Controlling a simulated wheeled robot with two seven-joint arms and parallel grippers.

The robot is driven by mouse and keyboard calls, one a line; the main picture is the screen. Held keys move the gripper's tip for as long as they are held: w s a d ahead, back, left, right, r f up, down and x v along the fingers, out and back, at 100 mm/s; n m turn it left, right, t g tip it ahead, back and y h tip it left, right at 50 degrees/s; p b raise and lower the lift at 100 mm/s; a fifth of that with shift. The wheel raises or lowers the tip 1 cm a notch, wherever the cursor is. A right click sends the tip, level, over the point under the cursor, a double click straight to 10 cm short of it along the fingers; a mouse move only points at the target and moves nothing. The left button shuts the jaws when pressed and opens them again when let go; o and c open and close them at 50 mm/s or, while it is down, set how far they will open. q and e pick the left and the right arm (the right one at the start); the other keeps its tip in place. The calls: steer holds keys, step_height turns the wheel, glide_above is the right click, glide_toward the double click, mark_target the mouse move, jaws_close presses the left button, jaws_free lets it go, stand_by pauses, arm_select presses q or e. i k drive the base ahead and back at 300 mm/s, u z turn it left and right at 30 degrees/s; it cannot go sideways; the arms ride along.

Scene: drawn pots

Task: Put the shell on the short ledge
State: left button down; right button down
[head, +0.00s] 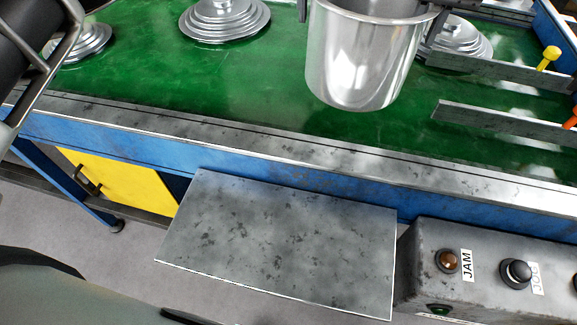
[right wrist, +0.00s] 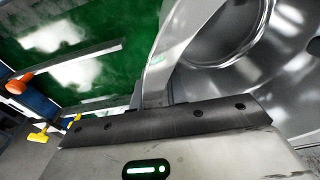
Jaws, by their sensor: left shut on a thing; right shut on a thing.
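The shell (head: 362,55) is a shiny metal pot, upright over the green belt, its top cut off by the head view's upper edge. I cannot tell whether its base touches the belt. My left gripper (head: 303,9) shows only as a dark tip at the pot's left rim, shut on it. My right gripper (head: 438,14) is shut on the right rim. The right wrist view shows the pot's open inside (right wrist: 225,50) beside the gripper (right wrist: 155,100). The short ledge (head: 285,240) is a bare, blotched grey plate jutting from the belt's near side.
Stepped metal discs (head: 225,20) stand on the green belt (head: 180,85). Metal guide rails (head: 500,122) with yellow (head: 548,57) and orange knobs lie at right. A metal edge strip (head: 250,135) runs before the belt. A control box (head: 480,265) stands right of the ledge.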

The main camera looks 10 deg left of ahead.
mark_target(320, 249)
steer(key=k, duration=1)
